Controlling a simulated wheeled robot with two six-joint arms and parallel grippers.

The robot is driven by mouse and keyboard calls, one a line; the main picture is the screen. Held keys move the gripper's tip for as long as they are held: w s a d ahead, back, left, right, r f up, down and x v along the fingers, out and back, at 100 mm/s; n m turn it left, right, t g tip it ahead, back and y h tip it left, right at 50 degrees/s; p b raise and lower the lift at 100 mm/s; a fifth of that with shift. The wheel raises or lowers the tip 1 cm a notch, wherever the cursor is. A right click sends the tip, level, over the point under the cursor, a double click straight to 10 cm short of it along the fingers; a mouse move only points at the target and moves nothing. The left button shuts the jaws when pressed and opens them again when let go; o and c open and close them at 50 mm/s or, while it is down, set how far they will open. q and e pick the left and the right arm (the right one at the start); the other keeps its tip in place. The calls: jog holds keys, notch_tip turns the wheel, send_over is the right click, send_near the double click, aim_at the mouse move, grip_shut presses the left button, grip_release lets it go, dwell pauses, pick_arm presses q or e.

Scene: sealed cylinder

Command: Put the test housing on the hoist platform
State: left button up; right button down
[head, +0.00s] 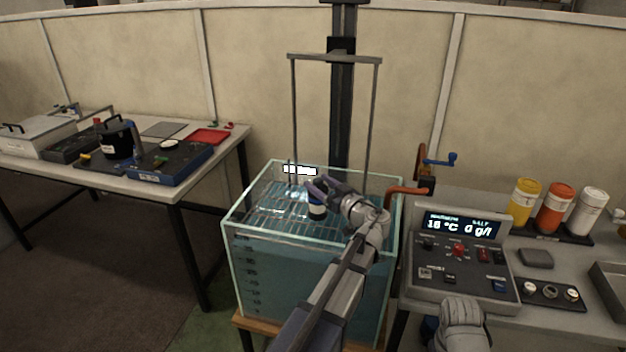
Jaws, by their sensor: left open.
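The test housing (317,210), a small dark blue and white cylinder, stands upright over the wire hoist platform (270,218) inside the glass tank. It appears to rest on the platform, though its base is hard to make out. The platform hangs from a tall grey frame (293,110). My left gripper (315,188) is open at the top of the housing, with its fingers reaching from the right. The fingers partly cover the housing; I cannot tell whether they touch it.
The glass tank (238,215) has rims close around my left arm. A crank (438,160) and red pipe (405,190) stand to its right, beside a control panel (460,245). The left table (185,188) holds a black pot (118,140) and a red tray (209,136).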

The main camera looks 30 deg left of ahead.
pick_arm(q)
jog(key=shift+v, duration=1.8)
